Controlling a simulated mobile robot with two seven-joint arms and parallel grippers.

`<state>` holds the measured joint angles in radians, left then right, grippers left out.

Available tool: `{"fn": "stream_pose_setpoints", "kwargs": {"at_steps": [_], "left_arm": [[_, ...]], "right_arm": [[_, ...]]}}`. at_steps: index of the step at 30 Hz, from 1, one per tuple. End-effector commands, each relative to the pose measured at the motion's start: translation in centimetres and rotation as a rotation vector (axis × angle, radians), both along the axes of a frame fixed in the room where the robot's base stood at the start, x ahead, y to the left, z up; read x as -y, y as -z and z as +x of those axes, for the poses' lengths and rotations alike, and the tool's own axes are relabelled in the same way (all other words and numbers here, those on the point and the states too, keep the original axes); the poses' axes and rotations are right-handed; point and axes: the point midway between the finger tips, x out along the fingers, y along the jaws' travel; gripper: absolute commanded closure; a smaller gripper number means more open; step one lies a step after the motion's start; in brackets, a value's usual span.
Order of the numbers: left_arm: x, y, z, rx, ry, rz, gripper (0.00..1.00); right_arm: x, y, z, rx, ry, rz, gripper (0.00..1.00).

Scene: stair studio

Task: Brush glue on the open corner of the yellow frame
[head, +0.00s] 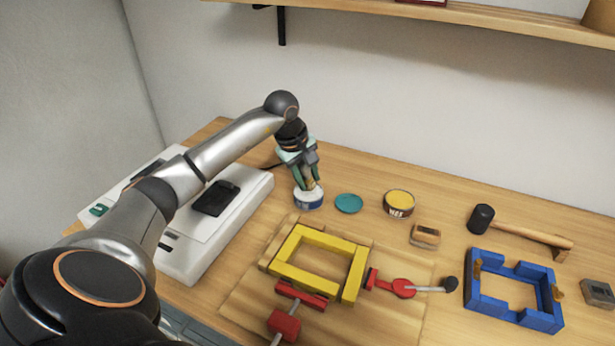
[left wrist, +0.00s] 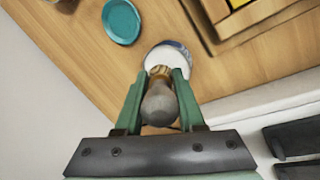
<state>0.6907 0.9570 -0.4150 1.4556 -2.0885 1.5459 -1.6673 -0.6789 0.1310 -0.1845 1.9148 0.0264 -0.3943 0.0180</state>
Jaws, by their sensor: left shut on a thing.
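My left gripper (head: 308,184) points down over the white and blue glue pot (head: 309,202) at the back of the bench. In the left wrist view, the green fingers of my left gripper (left wrist: 160,85) are shut on a brush (left wrist: 160,105) with a rounded grey end and a tan collar. The brush's lower end is at the mouth of the pot (left wrist: 178,62); its bristles are hidden. The yellow frame (head: 318,240) lies on a wooden board in front of the pot, with red clamps at its front and right sides. I cannot make out its open corner clearly. My right gripper is not in view.
A teal lid (head: 348,203) and a yellow-topped tin (head: 398,203) stand right of the pot. A sanding block (head: 425,236), a mallet (head: 482,218) and a blue frame (head: 485,302) lie further right. A white case (head: 200,248) is at the left.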

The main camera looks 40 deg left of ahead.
Motion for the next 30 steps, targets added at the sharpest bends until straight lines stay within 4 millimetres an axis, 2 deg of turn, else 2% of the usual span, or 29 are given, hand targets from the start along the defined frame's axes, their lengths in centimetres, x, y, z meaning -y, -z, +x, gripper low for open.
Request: {"fn": "stream_pose_setpoints", "kwargs": {"at_steps": [30], "left_arm": [[0.0, 1.2, 0.0, 0.000, -0.001, 0.001, 1.00]], "right_arm": [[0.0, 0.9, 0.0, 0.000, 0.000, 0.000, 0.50]]}}
